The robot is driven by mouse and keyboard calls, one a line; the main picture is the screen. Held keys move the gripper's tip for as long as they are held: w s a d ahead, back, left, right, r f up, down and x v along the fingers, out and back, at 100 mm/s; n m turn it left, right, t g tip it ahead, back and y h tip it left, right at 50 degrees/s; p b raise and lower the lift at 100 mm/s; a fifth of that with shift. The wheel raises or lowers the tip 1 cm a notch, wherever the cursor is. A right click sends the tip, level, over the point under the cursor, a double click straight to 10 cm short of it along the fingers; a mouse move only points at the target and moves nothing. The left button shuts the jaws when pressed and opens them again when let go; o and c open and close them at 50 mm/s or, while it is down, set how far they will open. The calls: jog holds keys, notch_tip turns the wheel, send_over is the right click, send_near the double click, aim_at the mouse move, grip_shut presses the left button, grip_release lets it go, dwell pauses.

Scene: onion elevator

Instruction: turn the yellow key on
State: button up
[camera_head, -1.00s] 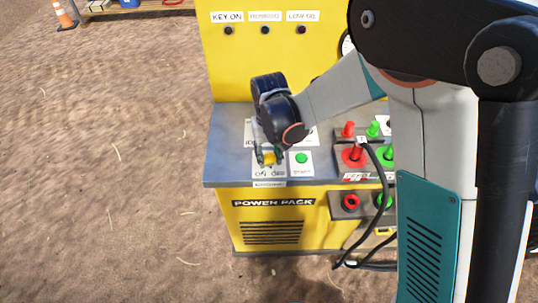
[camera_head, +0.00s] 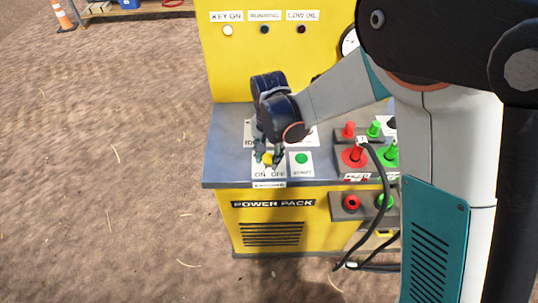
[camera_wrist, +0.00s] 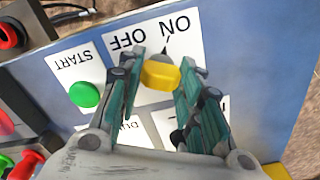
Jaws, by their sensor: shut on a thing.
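The yellow key (camera_head: 267,158) sits on a white ON/OFF label on the grey top of the yellow power pack (camera_head: 225,215). My gripper (camera_head: 269,160) points down from above and is shut on the key. In the wrist view, the yellow key (camera_wrist: 160,74) is between the two teal-padded fingers of my gripper (camera_wrist: 166,78), with the words ON and OFF just beyond it. A dark mark beside the key lies near ON. The KEY ON lamp (camera_head: 228,31) on the upright panel is lit white.
A green START button (camera_head: 302,158) is right of the key. Red and green connectors with black cables (camera_head: 378,175) are farther right, partly behind my arm. The RUNNING lamp (camera_head: 264,30) and LOW OIL lamp (camera_head: 301,30) are dark. Open dirt ground lies left.

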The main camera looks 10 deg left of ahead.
aim_at(269, 155)
dwell(0.4)
jog(key=o, duration=1.1)
jog(key=shift+c, duration=0.2)
jog(key=shift+r, duration=0.1)
notch_tip(269, 155, up, 12)
